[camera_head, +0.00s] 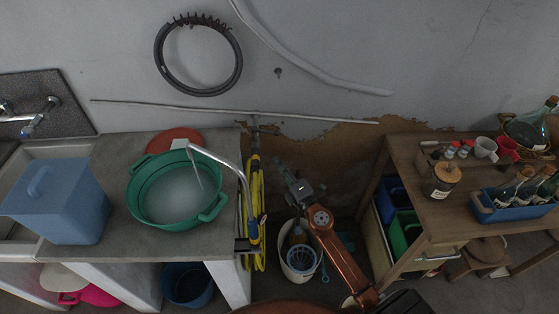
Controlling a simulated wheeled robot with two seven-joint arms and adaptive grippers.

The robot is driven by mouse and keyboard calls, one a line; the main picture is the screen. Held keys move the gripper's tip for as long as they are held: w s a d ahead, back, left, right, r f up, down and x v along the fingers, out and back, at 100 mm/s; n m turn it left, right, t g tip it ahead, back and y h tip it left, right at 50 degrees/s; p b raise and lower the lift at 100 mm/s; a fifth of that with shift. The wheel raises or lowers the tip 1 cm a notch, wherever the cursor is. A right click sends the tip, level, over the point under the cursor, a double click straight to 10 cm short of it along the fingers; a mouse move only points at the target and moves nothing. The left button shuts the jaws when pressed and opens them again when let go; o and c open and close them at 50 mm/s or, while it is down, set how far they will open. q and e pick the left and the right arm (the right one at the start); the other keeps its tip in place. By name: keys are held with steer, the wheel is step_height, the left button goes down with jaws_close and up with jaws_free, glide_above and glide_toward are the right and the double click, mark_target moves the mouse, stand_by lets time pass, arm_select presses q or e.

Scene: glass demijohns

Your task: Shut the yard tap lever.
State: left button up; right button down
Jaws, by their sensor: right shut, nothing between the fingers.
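A curved grey metal spout (232,166) rises at the right edge of the stone counter and bends left over a green basin (179,190). A thin pale streak, like running water, drops from its end into the basin. A small dark fitting (242,244) sits low on the spout; I cannot tell whether it is the lever. A wall tap (36,119) stands at the far left. My right gripper (283,172) is shut and empty, right of the spout and yellow hose, apart from both. My left gripper is out of view.
A yellow hose (256,195) hangs beside the counter's right end. A blue lidded box (58,203) stands on the counter (110,246). A white bucket (287,268) is below my right arm. A wooden table (408,171) with jars and bottles stands at right.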

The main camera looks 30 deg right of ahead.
glide_toward(265, 132)
steer(key=w+a, duration=0.2)
steer(key=a, duration=0.1)
steer(key=w+d, duration=0.1)
steer(key=w+d+b, duration=0.1)
steer(key=w, duration=0.1)
steer(key=shift+w+d+r, duration=0.15)
steer(key=shift+w+d, duration=0.1)
steer(key=shift+d, duration=0.15)
